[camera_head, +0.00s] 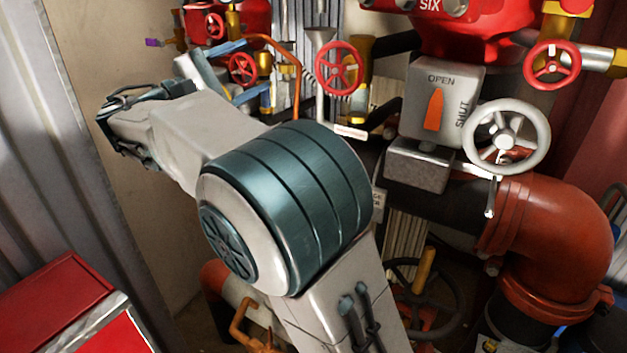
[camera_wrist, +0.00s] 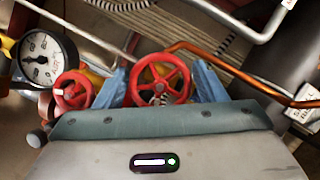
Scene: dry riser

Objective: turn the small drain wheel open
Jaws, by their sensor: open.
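A small red spoked wheel (camera_head: 242,68) is at the upper left in the head view. In the wrist view this red wheel (camera_wrist: 172,72) shows face-on between the blue fingertips; no label tells that it is the drain wheel. My gripper (camera_head: 238,71) is open, with one finger on each side of the wheel. I cannot tell whether the fingertips reach to the rim's depth. The gripper body hides the lower part of the view.
A smaller red wheel (camera_wrist: 72,90) and a pressure gauge (camera_wrist: 47,59) are to the left. A copper pipe (camera_wrist: 230,66) passes close to the right finger. Another red wheel (camera_head: 339,68), a grey handwheel (camera_head: 506,136) and an OPEN/SHUT indicator (camera_head: 434,108) are further right.

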